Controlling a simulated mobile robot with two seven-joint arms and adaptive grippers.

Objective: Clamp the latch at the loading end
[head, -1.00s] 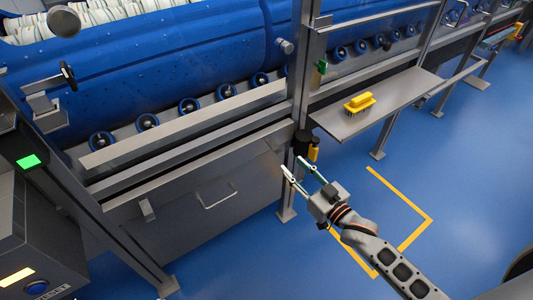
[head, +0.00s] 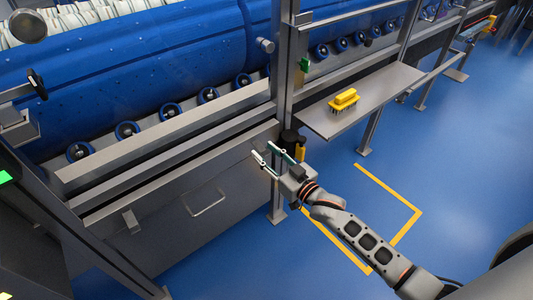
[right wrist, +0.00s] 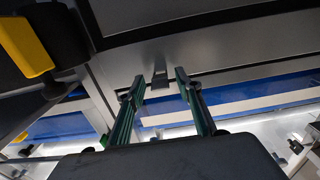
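A metal latch (head: 18,128) with a black-tipped lever (head: 38,84) sits at the left end of the blue drum in the head view, partly cut off by the picture edge. I cannot tell from here whether it is clamped. My right gripper (head: 264,153) is open and empty, in front of the frame post and well to the right of the latch. In the right wrist view its two fingers (right wrist: 159,78) stand apart, with a small metal tab (right wrist: 160,68) beyond them on the frame. My left gripper is not in view.
A yellow brush (head: 344,98) lies on a metal shelf (head: 375,100) at the right. A yellow-and-black item (head: 300,150) hangs by the post, close to my right gripper. A panel with a handle (head: 204,203) fills the lower front. Blue floor is open at right.

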